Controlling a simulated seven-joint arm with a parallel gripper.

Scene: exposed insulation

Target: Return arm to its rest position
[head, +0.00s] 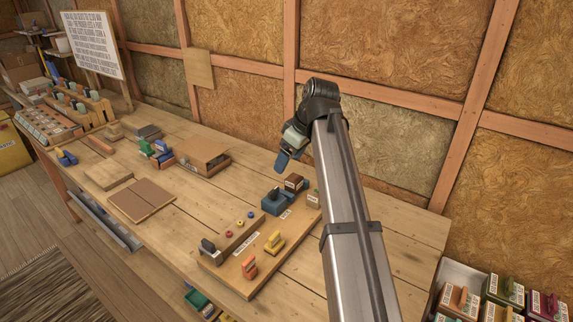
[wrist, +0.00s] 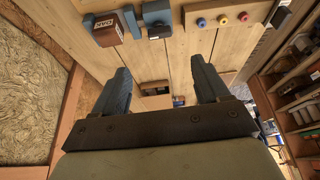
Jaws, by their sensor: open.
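My arm rises from the lower right in the head view, its long grey link bent at a dark joint above the table. My gripper (head: 284,160) hangs from that joint, above the back part of the wooden workbench (head: 330,270), beyond the tool board. In the wrist view my gripper (wrist: 159,66) shows two dark blue-grey fingers spread apart with nothing between them. The far finger is partly hidden in the head view.
A wooden board (head: 245,284) holds yellow, orange and blue handled pieces. The insulated wall (head: 390,140) stands close behind my arm. Bins (head: 500,290) stand at lower right.

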